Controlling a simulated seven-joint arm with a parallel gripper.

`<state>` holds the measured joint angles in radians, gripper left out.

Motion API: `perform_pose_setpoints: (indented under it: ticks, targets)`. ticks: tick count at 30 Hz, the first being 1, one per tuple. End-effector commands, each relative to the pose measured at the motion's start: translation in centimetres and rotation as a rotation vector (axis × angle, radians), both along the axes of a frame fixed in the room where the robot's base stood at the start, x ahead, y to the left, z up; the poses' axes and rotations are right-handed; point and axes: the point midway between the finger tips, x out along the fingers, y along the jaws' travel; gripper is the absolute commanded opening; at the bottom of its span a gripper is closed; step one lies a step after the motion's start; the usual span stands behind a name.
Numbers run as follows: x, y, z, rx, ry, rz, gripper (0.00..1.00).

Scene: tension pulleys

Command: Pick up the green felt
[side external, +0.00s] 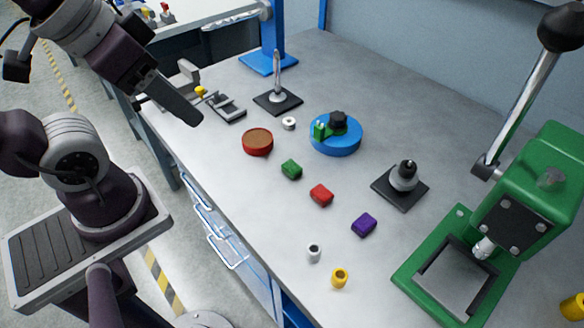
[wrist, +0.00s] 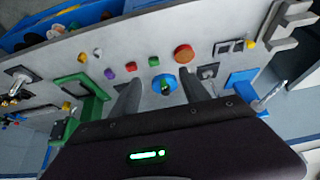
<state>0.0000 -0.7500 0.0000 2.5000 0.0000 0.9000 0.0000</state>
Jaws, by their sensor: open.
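The green felt (side external: 291,169) is a small green block lying on the grey table, between a red round dish and a red block. It also shows in the wrist view (wrist: 154,61), beyond my fingertips and small. My gripper (side external: 186,112) is raised at the upper left in the side view, well away from the felt and above the table's left edge. In the wrist view, its two grey fingers (wrist: 160,84) stand apart with nothing between them. The side view does not show both fingers clearly.
The red dish (side external: 257,142), red block (side external: 321,195), purple block (side external: 364,225) and blue disc (side external: 336,146) surround the felt. A spindle on a black base (side external: 402,183) and a green lever press (side external: 470,262) stand to the right. Bare table separates the small parts.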

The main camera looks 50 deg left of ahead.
Motion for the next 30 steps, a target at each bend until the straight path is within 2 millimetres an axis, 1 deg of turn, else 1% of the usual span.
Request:
perform_pose_setpoints:
  ticks: [3, 5, 7, 8, 10, 11, 12, 14, 15, 18, 21, 23, 25, 30]
  targets:
    - [0.0, 0.0, 0.0, 0.000, 0.000, -0.001, 0.54]
    - [0.4, 0.0, 0.0, 0.013, 0.010, -0.022, 0.54]
    - [1.8, -0.1, -0.1, 0.065, 0.051, -0.115, 0.54]
    - [2.8, -0.1, -0.3, 0.099, 0.077, -0.182, 0.54]
    - [5.8, -0.4, -1.3, 0.190, 0.154, -0.392, 0.54]
    - [7.3, -0.6, -2.0, 0.227, 0.189, -0.496, 0.54]
    - [9.2, -0.9, -3.1, 0.271, 0.231, -0.640, 0.54]
    - [11.8, -1.3, -5.3, 0.322, 0.286, -0.852, 0.54]
    - [13.3, -1.7, -7.0, 0.346, 0.316, -0.984, 0.54]
    - [16.0, -2.5, -10.9, 0.375, 0.363, -1.265, 0.54]
    - [17.3, -3.1, -13.8, 0.383, 0.381, -1.446, 0.54]
    - [17.6, -3.3, -14.8, 0.384, 0.384, -1.506, 0.54]
    - [17.8, -3.4, -15.7, 0.384, 0.386, -1.538, 0.54]
    - [17.8, -3.2, -18.1, 0.383, 0.388, -1.540, 0.54]
